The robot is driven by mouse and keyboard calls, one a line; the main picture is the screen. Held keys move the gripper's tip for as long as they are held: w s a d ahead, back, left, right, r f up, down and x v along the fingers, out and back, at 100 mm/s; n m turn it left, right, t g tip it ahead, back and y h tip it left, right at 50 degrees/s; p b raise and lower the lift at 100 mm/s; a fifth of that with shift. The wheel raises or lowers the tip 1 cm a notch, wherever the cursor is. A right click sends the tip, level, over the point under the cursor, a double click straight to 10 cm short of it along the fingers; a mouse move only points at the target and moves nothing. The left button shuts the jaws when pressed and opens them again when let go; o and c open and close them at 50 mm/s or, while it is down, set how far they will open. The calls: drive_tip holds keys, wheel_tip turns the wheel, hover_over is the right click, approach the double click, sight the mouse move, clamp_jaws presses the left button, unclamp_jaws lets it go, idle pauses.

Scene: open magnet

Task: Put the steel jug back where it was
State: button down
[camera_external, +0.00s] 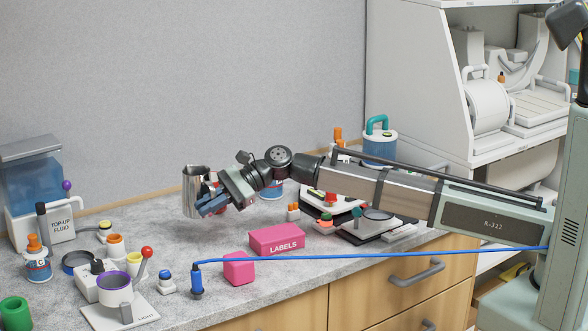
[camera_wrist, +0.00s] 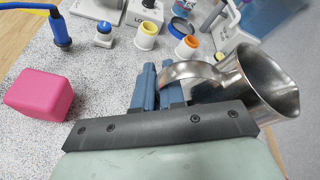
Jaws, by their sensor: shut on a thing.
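The steel jug (camera_external: 194,190) is a shiny metal pitcher, held above the counter in the external view. It also shows in the wrist view (camera_wrist: 254,82), at the right, with its open mouth to the upper right and its curved handle by the fingers. My gripper (camera_external: 211,203) is shut on the jug at its handle side; its blue fingers also show in the wrist view (camera_wrist: 158,88). The jug looks upright in the external view. The exact contact of the fingers on the handle is partly hidden.
A pink block (camera_external: 238,268) and a pink LABELS box (camera_external: 277,241) lie on the grey counter (camera_external: 160,232). A blue cable with a plug (camera_external: 197,280) crosses the front. The top-up fluid dispenser (camera_external: 38,195) stands at the left, with cups and bottles near it. Counter below the jug looks clear.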

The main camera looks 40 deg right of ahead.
drive_tip(key=a+r, duration=0.1)
drive_tip(key=a, duration=0.3)
drive_tip(key=shift+s+d+f, duration=0.1)
drive_tip(key=shift+s+f, duration=0.05)
drive_tip(key=shift+f, duration=1.4)
drive_tip(key=shift+s+d+f, duration=0.1)
drive_tip(key=shift+s+f, duration=0.05)
drive_tip(key=shift+f, duration=1.35)
drive_tip(key=shift+s+f, duration=0.15)
drive_tip(key=shift+f, duration=1.4)
drive_tip(key=shift+f, duration=0.1)
drive_tip(key=c, duration=1.2)
unclamp_jaws()
drive_tip(key=v, duration=1.2)
drive_tip(key=shift+s, duration=0.1)
